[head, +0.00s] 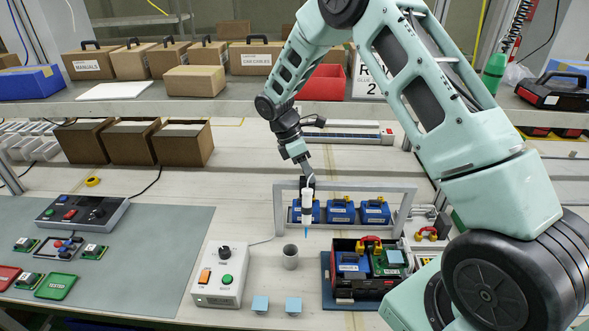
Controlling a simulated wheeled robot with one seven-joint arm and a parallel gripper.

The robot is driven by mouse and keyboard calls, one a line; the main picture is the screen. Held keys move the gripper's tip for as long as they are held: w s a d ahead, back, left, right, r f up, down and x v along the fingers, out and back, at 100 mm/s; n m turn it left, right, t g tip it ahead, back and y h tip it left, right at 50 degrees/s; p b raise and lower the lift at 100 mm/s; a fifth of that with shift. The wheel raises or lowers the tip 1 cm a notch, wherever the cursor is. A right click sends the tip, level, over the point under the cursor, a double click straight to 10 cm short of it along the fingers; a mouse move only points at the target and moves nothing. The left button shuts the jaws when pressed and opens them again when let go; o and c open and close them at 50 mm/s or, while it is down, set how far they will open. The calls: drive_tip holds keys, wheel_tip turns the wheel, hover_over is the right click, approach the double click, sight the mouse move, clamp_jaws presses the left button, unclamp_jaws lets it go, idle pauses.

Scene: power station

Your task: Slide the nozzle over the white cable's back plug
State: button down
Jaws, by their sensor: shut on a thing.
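My gripper (308,186) points down near the middle of the head view and is shut on a white pen-like tool. The white tool (307,207) hangs upright, and its thin blue tip, the nozzle (307,232), points down above the table, apart from anything below. An open dark red-and-black case (343,291) stands to the lower right of the nozzle, with blue and green modules inside. I cannot make out the white cable or its back plug at this size.
A grey frame (279,210) with blue units (341,212) stands behind the tool. A grey cup (290,257), a white control box (222,274) and two light-blue blocks (293,306) are nearby. A grey mat (150,265) with electronics lies left.

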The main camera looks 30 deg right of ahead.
drive_tip(key=s+d, duration=0.5)
drive_tip(key=d, duration=0.2)
drive_tip(key=s+d+p, duration=0.1)
drive_tip(key=s+d, duration=0.4)
drive_tip(key=d, duration=0.2)
drive_tip(key=s+d+p, duration=0.1)
drive_tip(key=s+d, duration=0.4)
drive_tip(key=d, duration=0.2)
drive_tip(key=shift+s+d, duration=0.1)
drive_tip(key=shift+d, duration=0.1)
drive_tip(key=c, duration=1.2)
unclamp_jaws()
drive_tip(key=shift+s, duration=0.1)
drive_tip(key=shift+w, duration=0.25)
drive_tip(key=shift+w+a+r, duration=0.1)
drive_tip(key=shift+w+r, duration=0.05)
drive_tip(key=shift+r, duration=0.2)
drive_tip(key=b+v, duration=0.2)
drive_tip(key=v, duration=1.4)
drive_tip(key=shift+r+b, duration=0.3)
drive_tip(key=shift+b, duration=0.05)
